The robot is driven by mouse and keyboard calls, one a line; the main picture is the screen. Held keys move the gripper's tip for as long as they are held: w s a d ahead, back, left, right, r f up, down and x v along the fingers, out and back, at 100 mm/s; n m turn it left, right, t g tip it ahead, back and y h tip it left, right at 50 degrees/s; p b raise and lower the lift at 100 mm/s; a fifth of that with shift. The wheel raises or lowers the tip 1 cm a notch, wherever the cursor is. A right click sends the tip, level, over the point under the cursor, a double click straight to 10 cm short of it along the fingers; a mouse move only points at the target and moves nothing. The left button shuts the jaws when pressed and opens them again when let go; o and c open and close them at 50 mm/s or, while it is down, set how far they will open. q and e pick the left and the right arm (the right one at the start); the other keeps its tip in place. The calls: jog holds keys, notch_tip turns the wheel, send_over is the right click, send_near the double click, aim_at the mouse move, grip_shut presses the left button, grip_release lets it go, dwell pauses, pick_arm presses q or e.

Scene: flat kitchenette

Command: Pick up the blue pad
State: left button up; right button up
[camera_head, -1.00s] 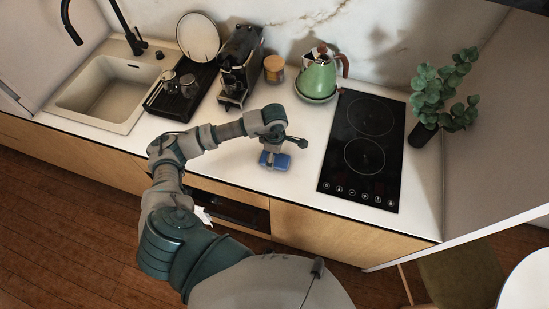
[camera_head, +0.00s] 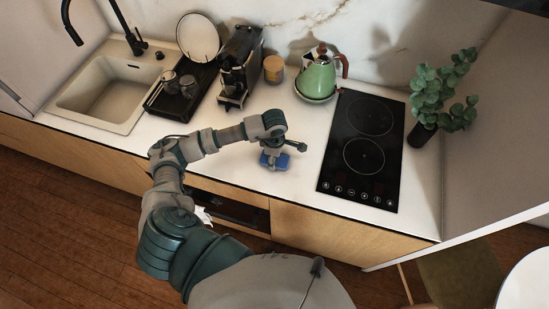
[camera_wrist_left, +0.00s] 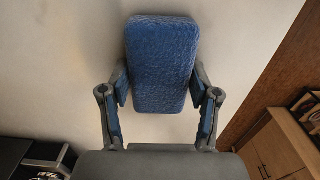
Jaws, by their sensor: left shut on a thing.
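The blue pad (camera_head: 282,162) is on the white counter, left of the cooktop, partly hidden by my left gripper (camera_head: 272,155) above it. In the left wrist view the pad (camera_wrist_left: 160,62) is a blue, rough-textured block with rounded corners. My left gripper (camera_wrist_left: 160,112) has a finger on each side of the pad's near end and is shut on it. Whether the pad is clear of the counter cannot be told. My right gripper is not in view.
A black cooktop (camera_head: 363,150) lies right of the pad. A green kettle (camera_head: 318,78), a jar (camera_head: 274,68) and a coffee machine (camera_head: 238,68) stand behind. A black drying rack (camera_head: 181,96) and the sink (camera_head: 105,92) are further left. The counter around the pad is clear.

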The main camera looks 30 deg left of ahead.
pick_arm(q)
jog(key=shift+r, duration=0.45)
jog(key=shift+s+d+r+b, duration=0.15)
jog(key=shift+s+r+b, duration=0.15)
jog(key=shift+r, duration=0.35)
jog(key=shift+s+d+r+b, duration=0.1)
jog(key=shift+s+r+b, duration=0.15)
jog(key=shift+r, duration=0.35)
jog(key=s+d+b, duration=0.1)
jog(key=s+d, duration=0.2)
jog(key=s, duration=0.3)
jog(key=s+d+r+b, duration=0.1)
jog(key=s+d, duration=0.2)
jog(key=s, duration=0.4)
jog(key=shift+s+r, duration=0.3)
